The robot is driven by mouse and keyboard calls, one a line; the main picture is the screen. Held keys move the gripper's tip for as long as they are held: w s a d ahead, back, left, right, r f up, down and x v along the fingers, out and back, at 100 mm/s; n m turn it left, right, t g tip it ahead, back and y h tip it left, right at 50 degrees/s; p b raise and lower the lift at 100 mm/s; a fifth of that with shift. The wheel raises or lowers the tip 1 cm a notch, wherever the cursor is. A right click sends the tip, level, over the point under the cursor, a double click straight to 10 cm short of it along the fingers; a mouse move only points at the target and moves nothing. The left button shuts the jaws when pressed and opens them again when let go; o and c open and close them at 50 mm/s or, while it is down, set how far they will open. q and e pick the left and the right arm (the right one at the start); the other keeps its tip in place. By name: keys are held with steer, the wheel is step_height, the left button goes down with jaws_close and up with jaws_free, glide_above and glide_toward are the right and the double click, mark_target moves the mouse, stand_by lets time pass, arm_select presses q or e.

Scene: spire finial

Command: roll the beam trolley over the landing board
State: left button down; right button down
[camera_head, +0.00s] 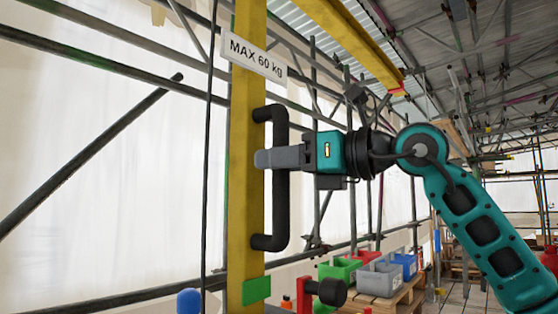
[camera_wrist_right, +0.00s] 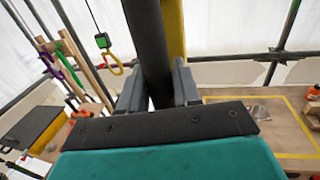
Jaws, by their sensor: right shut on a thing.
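A yellow post (camera_head: 245,190) stands upright in the head view, with a "MAX 60 kg" sign (camera_head: 256,58) near its top. A black bar handle (camera_head: 281,205) is fixed along its right side. My right gripper (camera_head: 268,158) is shut on the handle, around its middle. In the right wrist view the handle (camera_wrist_right: 146,40) passes between the fingers, with the post behind it. A yellow overhead beam (camera_head: 345,40) has a red end. A wooden surface with a yellow outline (camera_wrist_right: 285,128) lies below. I cannot make out the beam trolley. My left gripper is not in view.
Scaffold tubes (camera_head: 120,140) cross the left side. Green, grey and blue bins (camera_head: 380,280) stand on a wooden bench at lower right. In the wrist view, a yellow hook (camera_wrist_right: 116,66) hangs under a small green-and-black block, beside a rack with coloured loops.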

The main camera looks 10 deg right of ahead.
steer(key=shift+s+a+f, duration=0.1)
steer(key=shift+a, duration=0.1)
steer(key=c, duration=0.9)
jaws_free()
steer(key=shift+s, duration=0.1)
arm_select(q)
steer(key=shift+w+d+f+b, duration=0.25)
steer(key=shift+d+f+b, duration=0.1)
steer(key=shift+b, duration=0.55)
arm_select(e)
steer(key=v, duration=1.2)
steer(key=shift+s+d, duration=0.2)
steer(key=shift+d, duration=0.15)
